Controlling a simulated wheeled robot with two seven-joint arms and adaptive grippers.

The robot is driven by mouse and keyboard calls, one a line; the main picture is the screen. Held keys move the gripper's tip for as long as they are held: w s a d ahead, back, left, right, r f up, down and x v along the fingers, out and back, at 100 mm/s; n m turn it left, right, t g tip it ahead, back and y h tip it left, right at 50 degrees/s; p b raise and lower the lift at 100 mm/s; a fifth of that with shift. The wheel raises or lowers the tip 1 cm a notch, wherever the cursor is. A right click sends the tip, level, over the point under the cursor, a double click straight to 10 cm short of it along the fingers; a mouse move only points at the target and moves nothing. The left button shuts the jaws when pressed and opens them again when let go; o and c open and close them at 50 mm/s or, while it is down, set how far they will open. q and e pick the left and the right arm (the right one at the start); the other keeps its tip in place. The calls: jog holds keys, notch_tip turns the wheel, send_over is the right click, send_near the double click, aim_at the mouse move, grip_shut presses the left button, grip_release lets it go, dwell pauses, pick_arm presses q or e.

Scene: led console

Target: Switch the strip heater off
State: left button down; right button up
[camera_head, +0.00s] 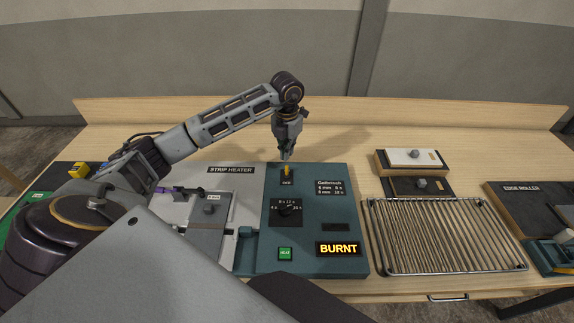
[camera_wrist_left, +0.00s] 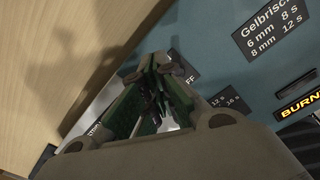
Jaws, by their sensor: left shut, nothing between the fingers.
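The strip heater's teal console (camera_head: 331,215) stands on the table, with a light grey plate (camera_head: 255,190) labelled STRIP HEATER to its left. A yellow switch lever (camera_head: 287,171) sits at the console's top, above a small black label. A black dial (camera_head: 289,208), a green HEAT button (camera_head: 285,253) and a lit BURNT display (camera_head: 338,249) are below it. My left gripper (camera_head: 286,156) points down, shut and empty, just above the lever; I cannot tell whether they touch. In the left wrist view its fingers (camera_wrist_left: 155,75) hide the lever and part of the OFF label. My right gripper is not in view.
A grey clamp plate (camera_head: 208,237) lies left of the console. A wire rack (camera_head: 445,237) stands to the right, with blocks on a wooden stand (camera_head: 410,160) behind it. An EDGE ROLLER board (camera_head: 535,205) is at far right. The table behind the console is clear.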

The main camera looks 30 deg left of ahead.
aim_at(286, 166)
pick_arm(q)
jog(key=shift+f+b, duration=0.75)
jog(key=shift+f, duration=0.35)
dwell(0.3)
jog(key=shift+s+d+f, duration=0.1)
jog(key=shift+s+d, duration=0.3)
jog(key=shift+s, duration=0.3)
jog(key=shift+s+d+f, duration=0.1)
jog(key=shift+s+d, duration=0.25)
jog(key=shift+s, duration=0.3)
jog(key=shift+w+a+r, duration=0.1)
jog(key=shift+r, duration=0.05)
dwell(0.5)
jog(key=shift+w+a+r+p, duration=0.15)
jog(key=shift+w+r+p, duration=0.2)
jog(key=shift+r+p, duration=0.7)
jog(key=shift+r, duration=0.7)
jog(key=r+p, duration=0.1)
jog(key=r, duration=0.1)
jog(key=r+p, duration=0.1)
jog(key=shift+w+r, duration=0.2)
jog(key=shift+r, duration=0.15)
jog(key=shift+s+f, duration=0.1)
